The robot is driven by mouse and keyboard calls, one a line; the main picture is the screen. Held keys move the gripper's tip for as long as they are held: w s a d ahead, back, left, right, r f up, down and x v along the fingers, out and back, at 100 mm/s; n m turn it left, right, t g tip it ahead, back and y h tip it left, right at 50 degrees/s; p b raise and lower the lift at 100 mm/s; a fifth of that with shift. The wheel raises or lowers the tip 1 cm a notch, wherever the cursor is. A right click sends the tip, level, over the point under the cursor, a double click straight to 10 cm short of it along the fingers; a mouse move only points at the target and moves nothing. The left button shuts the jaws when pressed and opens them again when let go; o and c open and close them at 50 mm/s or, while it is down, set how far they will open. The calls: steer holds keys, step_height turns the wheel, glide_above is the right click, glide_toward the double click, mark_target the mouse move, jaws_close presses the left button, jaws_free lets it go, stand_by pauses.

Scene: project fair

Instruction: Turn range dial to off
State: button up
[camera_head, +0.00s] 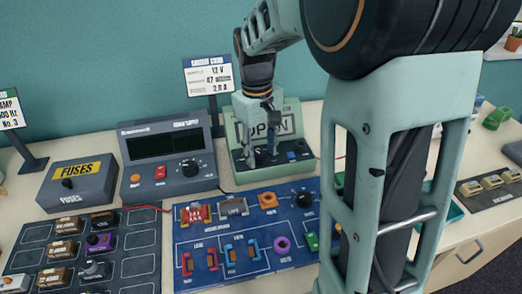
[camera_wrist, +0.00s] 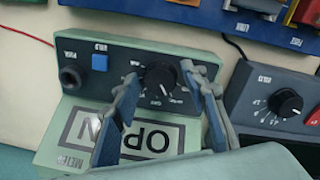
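The pale green meter (camera_head: 236,178) stands at the back of the table, and its display reads OPEN, partly covered by my fingers. In the wrist view the meter (camera_wrist: 205,133) appears turned around, with a round black range dial (camera_wrist: 160,76) on its panel and small markings around it. My gripper (camera_head: 261,160) is over the meter's front panel. In the wrist view my gripper (camera_wrist: 159,74) is open, one finger on each side of the dial. I cannot tell whether either finger touches it. The dial's exact setting is too small to read.
A blue button (camera_wrist: 99,62) and a dark socket (camera_wrist: 70,78) sit on the same panel. A grey power supply (camera_head: 170,179) with its own dial stands close beside the meter. A blue circuit board (camera_head: 222,260) lies in front, and a fuse box (camera_head: 80,190) is at left.

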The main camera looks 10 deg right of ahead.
steer(key=c, duration=0.9)
steer(key=shift+r+m, duration=0.1)
steer(key=shift+m, duration=0.3)
steer(key=m+p, duration=0.1)
steer(key=m, duration=0.1)
steer(key=shift+m, duration=0.4)
steer(key=shift+a+m+p, duration=0.1)
steer(key=shift+m+p, duration=0.6)
steer(key=shift+m, duration=0.9)
steer(key=o, duration=1.2)
steer(key=shift+c, duration=0.2)
